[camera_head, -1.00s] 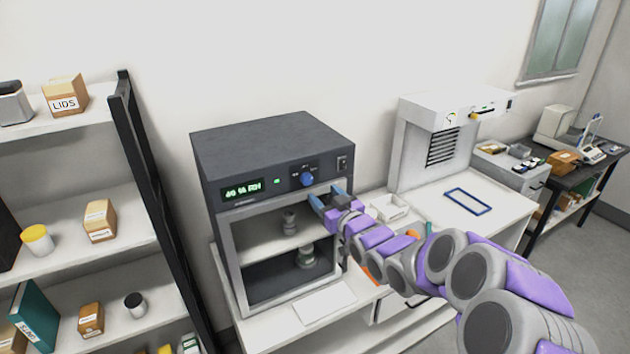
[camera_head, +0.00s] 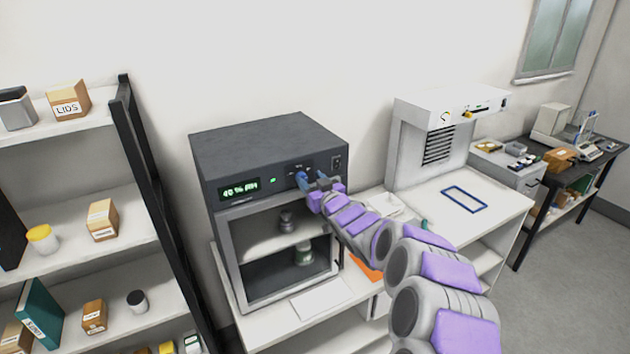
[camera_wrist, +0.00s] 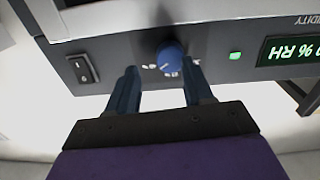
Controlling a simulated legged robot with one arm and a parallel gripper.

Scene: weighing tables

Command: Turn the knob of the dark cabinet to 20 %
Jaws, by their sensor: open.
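The dark cabinet (camera_head: 270,142) stands on a white table, with a green display (camera_head: 240,189) reading about 40 % RH. Its blue knob (camera_wrist: 170,57) with a pale pointer line shows in the wrist view on the dark front panel. My gripper (camera_head: 312,178) is open at the panel and hides most of the knob in the head view. In the wrist view the two blue fingers (camera_wrist: 160,75) point at the panel, with the knob between and just beyond their tips, nearer the right finger. I cannot tell whether a finger touches it.
A rocker switch (camera_wrist: 82,69) sits beside the knob. A white shelf (camera_head: 75,215) stands left, and a white instrument (camera_head: 440,130) stands right on the table. A flat white plate (camera_head: 320,302) lies in front.

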